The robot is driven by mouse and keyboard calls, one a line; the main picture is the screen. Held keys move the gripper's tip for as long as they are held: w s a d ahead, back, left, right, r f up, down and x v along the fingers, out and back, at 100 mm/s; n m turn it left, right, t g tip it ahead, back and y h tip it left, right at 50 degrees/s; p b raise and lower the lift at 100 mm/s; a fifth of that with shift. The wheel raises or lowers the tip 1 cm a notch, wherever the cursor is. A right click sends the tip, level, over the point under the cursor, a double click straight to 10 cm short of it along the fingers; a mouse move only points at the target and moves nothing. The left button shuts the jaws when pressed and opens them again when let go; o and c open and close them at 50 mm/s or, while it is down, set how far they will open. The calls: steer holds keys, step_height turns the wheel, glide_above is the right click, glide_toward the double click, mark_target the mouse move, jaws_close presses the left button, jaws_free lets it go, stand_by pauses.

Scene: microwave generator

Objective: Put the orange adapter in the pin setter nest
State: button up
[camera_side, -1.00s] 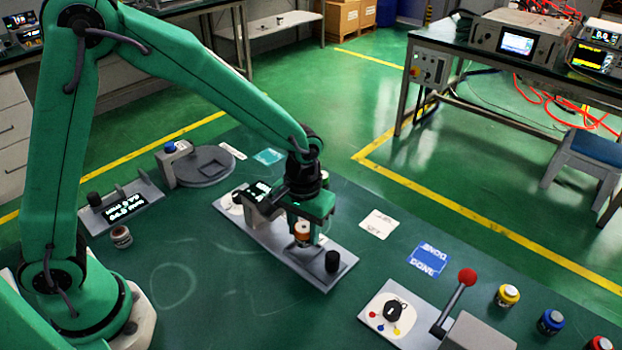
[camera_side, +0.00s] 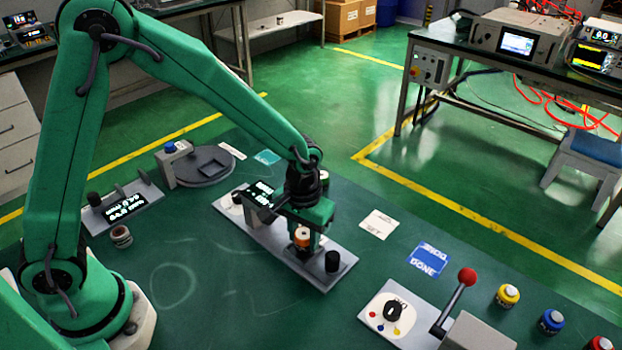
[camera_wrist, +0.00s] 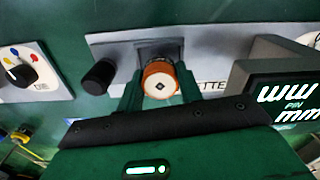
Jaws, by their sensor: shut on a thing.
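The orange adapter (camera_side: 302,237) is an orange ring with a pale top and a small dark centre hole, clearest in the wrist view (camera_wrist: 160,80). My gripper (camera_side: 303,240) points down and is shut on it, with one green finger on each side in the wrist view (camera_wrist: 159,92). The pin setter is a grey plate (camera_side: 325,280) with a display and a black knob (camera_side: 332,261). The adapter is low over this plate, between display and knob. A grey block, apparently the nest (camera_wrist: 160,47), shows just behind the adapter. Whether the adapter touches it is hidden.
The pin setter's display housing (camera_wrist: 265,75) stands close to the right of my gripper in the wrist view. A round grey turntable (camera_side: 205,165), a small cylinder (camera_side: 121,237), a selector panel (camera_side: 392,312) and a red-knobbed lever (camera_side: 466,277) stand around. The front-left mat is clear.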

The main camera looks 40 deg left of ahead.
mark_target(303, 233)
steer(key=shift+f, duration=0.45)
steer(key=o, duration=1.1)
steer(key=shift+o, duration=0.2)
step_height(303, 233, up, 7)
steer(key=shift+r, duration=0.4)
steer(key=shift+r, duration=0.1)
